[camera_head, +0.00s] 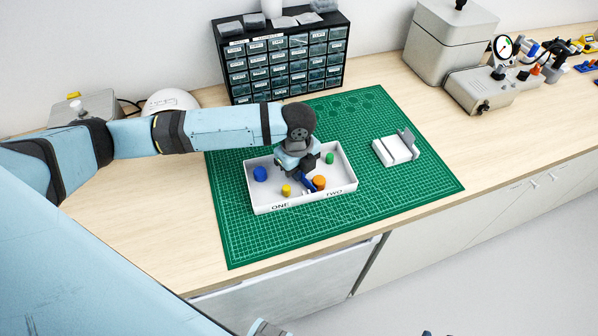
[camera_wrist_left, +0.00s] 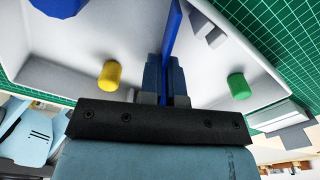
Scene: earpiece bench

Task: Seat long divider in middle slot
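The white tray (camera_head: 349,184) lies on the green mat, with ONE and TWO lettered on its front wall. My left gripper (camera_head: 303,178) points down into it. It is shut on the long blue divider (camera_head: 308,185), a thin strip that also shows between the fingers in the left wrist view (camera_wrist_left: 173,40). Whether the divider is in the slot or just above it, I cannot tell. A grey slotted block (camera_wrist_left: 207,30) shows at the tray wall. My right gripper is not recognisable in view.
A white block with a grey upright plate (camera_head: 396,149) stands on the mat (camera_head: 400,190) right of the tray. A black drawer cabinet (camera_head: 283,60) stands behind. A grey box (camera_head: 446,40) and instruments (camera_head: 490,88) stand back right. The mat's front is clear.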

